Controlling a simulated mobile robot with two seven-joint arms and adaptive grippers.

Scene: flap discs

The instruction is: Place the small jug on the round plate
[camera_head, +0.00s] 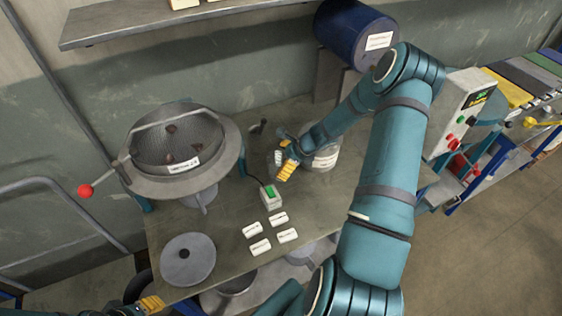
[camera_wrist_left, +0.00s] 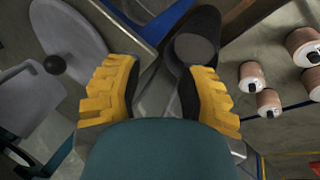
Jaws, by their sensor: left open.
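A grey round plate (camera_head: 188,259) with a dark centre lies at the front left of the table. In the left wrist view a grey disc with a dark knob, likely this plate (camera_wrist_left: 84,30), is at the upper left. A pale labelled container (camera_head: 325,159), possibly the small jug, stands beside my right gripper (camera_head: 285,162), partly hidden by it. I cannot tell whether they touch or whether the right fingers hold anything. My left gripper (camera_head: 150,304) is at the bottom left by the table's front edge. Its yellow fingers (camera_wrist_left: 158,95) are spread and empty in the wrist view.
A large mesh-covered bowl machine (camera_head: 178,145) with a red-knobbed lever stands at the left. A green-button box (camera_head: 270,196) and several small white blocks (camera_head: 260,247) are on the table (camera_head: 225,222). A blue drum (camera_head: 353,33) is behind. The left wrist view shows a dark cup-shaped thing (camera_wrist_left: 197,47).

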